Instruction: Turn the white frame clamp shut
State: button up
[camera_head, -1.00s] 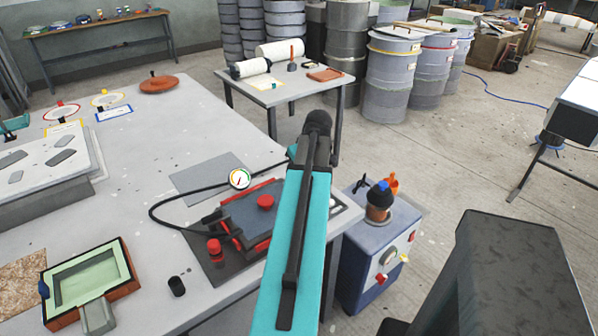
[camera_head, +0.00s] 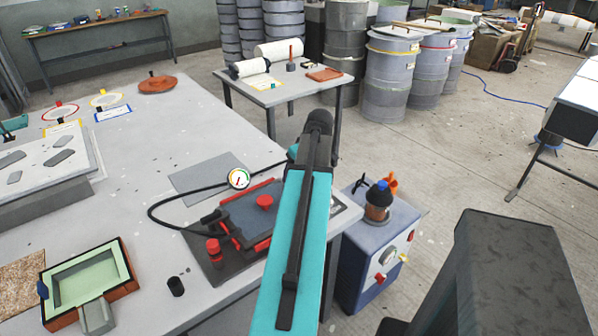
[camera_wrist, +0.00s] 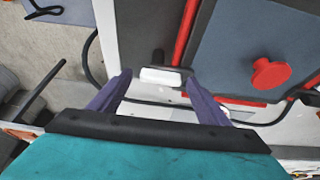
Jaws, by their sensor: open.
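The white frame clamp (camera_wrist: 162,77) shows in the wrist view as a short white bar at the edge of a grey panel. A dark stem stands just behind it. My gripper (camera_wrist: 158,79) is open, with one purple finger on each side of the white bar. I cannot tell whether either finger touches it. The grey panel (camera_wrist: 235,50) has red strips along its edges and a red knob (camera_wrist: 269,74). In the head view the panel (camera_head: 248,213) lies on the grey table, its right side hidden by my teal arm. My gripper and the white clamp are hidden there.
A gauge (camera_head: 238,179) with a black hose stands behind the panel. A red-capped fitting (camera_head: 213,248) and a black cup (camera_head: 176,286) are left of it. A blue-grey cabinet (camera_head: 372,245) with a bottle stands right of the table.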

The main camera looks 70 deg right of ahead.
jog(key=shift+r, duration=0.15)
jog(key=b+v, duration=0.2)
jog(key=v, duration=1.1)
jog(key=shift+r, duration=0.25)
jog(key=shift+s, duration=0.15)
dwell(0.6)
